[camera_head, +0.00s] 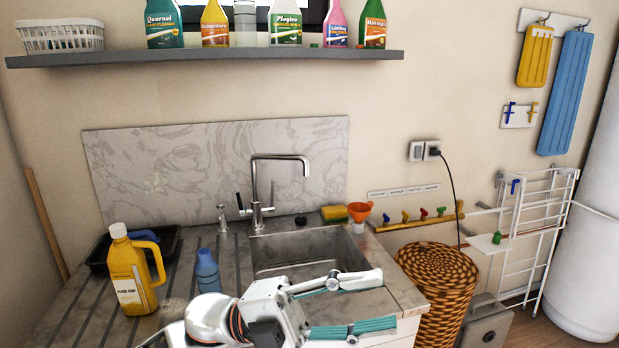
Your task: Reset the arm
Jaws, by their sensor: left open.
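My left arm comes in at the bottom of the head view. Its white and grey gripper (350,303) points right, over the front edge of the sink counter (205,262). Its two teal-padded fingers are spread apart, with nothing between them. The gripper overlaps the front of the sink basin (310,246) in the picture. My right gripper is not in view.
A yellow jug (130,275) and a blue bottle (207,270) stand on the counter left of my arm. A faucet (255,190) rises behind the sink. A wicker basket (437,280) and a white rack (535,235) stand right. Bottles line the shelf (210,57) above.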

